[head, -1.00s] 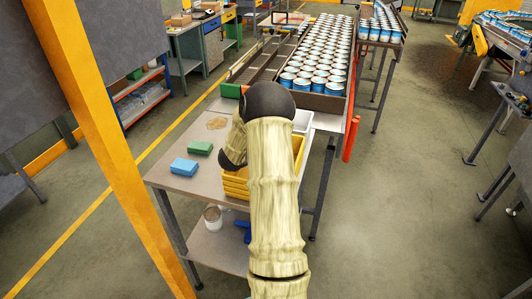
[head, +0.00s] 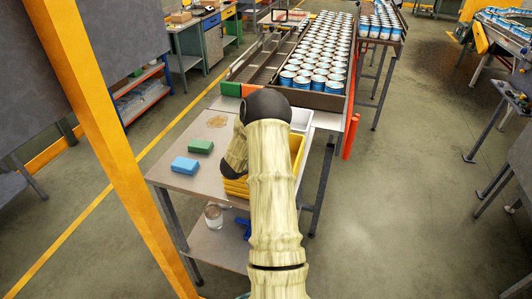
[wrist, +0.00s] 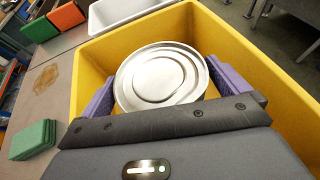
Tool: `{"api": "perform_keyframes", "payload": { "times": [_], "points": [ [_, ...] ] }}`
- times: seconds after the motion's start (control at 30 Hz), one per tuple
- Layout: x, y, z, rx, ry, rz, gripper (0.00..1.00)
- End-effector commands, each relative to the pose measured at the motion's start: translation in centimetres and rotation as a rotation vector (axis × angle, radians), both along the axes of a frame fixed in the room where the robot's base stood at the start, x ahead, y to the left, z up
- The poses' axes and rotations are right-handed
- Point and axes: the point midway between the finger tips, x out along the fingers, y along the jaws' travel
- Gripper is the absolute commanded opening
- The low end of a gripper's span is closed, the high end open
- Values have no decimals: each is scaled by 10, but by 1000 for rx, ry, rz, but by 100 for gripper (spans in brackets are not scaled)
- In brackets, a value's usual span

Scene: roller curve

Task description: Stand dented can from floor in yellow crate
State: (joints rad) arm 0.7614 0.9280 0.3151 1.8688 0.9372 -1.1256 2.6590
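The yellow crate (head: 298,152) stands on the grey table, partly hidden behind my arm in the head view. In the wrist view the crate (wrist: 262,48) surrounds a can (wrist: 163,78) with its round silver end facing the camera. My gripper (wrist: 163,88) reaches into the crate, with one purple finger on each side of the can. Both fingers appear to press against it. The can's side, any dent and its base are hidden, so I cannot tell whether it rests on the crate's bottom. My gripper is hidden in the head view.
A green block (head: 200,147) and a blue block (head: 185,166) lie on the table left of the crate. A white container (head: 302,118) stands behind the crate. A conveyor with many cans lies beyond. An orange post (head: 105,150) rises at left.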

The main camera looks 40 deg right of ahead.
Motion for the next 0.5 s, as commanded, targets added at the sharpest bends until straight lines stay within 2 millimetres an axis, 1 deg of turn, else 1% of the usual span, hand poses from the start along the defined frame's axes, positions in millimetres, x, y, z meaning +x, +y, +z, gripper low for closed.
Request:
{"api": "perform_keyframes", "payload": {
  "times": [0.17, 0.27, 0.5],
  "points": [
    [0, 1, 3, 0, 0, 0, 100],
    [-1, 11, 4, -1, -1, 2, 100],
    [-9, 46, 18, -2, -2, 2, 100]
  ]
}}
